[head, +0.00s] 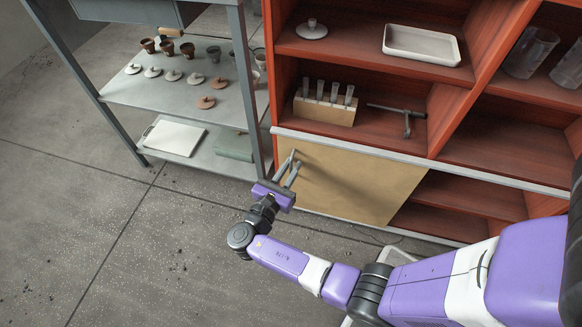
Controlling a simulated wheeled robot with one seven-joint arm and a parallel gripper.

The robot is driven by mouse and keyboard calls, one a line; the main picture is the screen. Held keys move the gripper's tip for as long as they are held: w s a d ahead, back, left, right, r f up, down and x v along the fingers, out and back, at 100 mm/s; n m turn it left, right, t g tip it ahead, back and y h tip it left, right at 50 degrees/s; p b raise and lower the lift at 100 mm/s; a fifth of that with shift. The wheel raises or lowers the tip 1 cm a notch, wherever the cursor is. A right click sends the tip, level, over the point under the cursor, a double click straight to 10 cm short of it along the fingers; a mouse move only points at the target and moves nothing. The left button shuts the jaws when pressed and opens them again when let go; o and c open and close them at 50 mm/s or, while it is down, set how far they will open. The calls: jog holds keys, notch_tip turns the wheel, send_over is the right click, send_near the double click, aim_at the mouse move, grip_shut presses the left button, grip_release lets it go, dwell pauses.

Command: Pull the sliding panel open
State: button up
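The sliding panel (350,185) is a plain tan board in the lower front of the red-orange cabinet, under a pale rail. It covers the left part of the lower opening. The right part is uncovered and shows red shelves inside. My gripper (295,159) is at the panel's left end, its two grey fingers apart with a gap between them. The fingertips overlap the panel's upper left area in the picture. I cannot tell whether they touch it, and no handle shows clearly.
A grey metal rack (185,85) with cups and lids stands close to the left of my gripper. Above the panel, the cabinet (462,130) holds a test-tube rack (325,108), a T-shaped tool (400,112) and a white tray (421,45).

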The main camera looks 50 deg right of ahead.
grip_shut()
dwell(1.3)
